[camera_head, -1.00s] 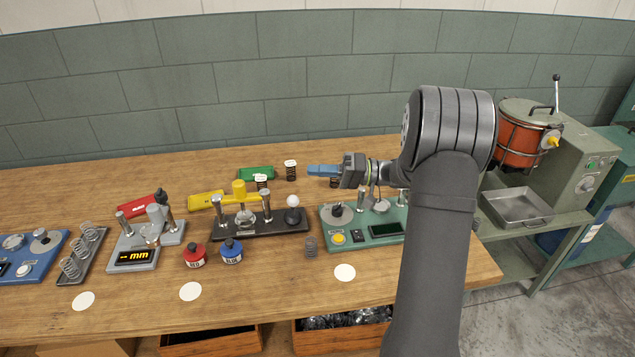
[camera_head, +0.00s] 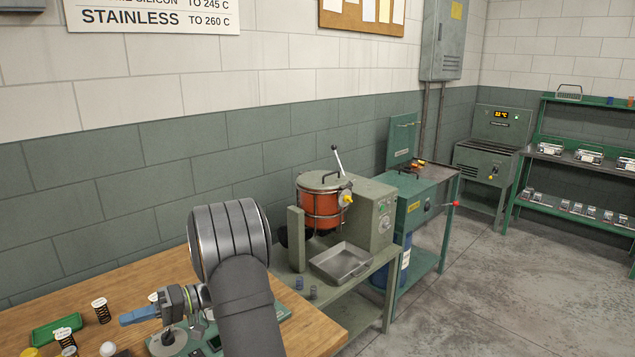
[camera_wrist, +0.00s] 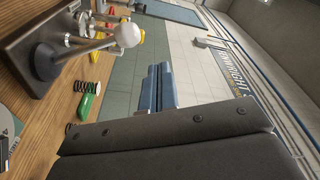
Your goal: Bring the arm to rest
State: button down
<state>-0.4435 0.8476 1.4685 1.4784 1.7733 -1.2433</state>
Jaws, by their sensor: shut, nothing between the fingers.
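My arm rises from the bottom of the head view and bends over the right end of the wooden bench (camera_head: 165,270). My gripper (camera_head: 124,320) has blue fingers and points left above the bench. The fingers are shut and empty. In the wrist view, the blue fingers (camera_wrist: 160,75) lie side by side and reach toward the wall, clear of the things on the bench. My arm hides part of the green device (camera_head: 200,338) below it.
Springs with white tops (camera_head: 101,310) and a green tray (camera_head: 57,332) lie left of my gripper. Right of my arm stands a machine with an orange drum (camera_head: 322,205) and a metal pan (camera_head: 341,262). A white ball-topped post (camera_wrist: 127,35) shows in the wrist view. Open floor (camera_head: 450,310) lies right.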

jog(key=w+a+f+m, duration=0.1)
jog(key=w+a+m, duration=0.1)
jog(key=a, duration=0.4)
jog(key=w+a+f+m, duration=0.1)
jog(key=w+a+m, duration=0.2)
jog(key=a, duration=0.3)
jog(key=shift+f+m+t+h, duration=0.3)
jog(key=shift+f+m, duration=0.1)
jog(key=shift+m, duration=0.3)
jog(key=shift+s, duration=0.1)
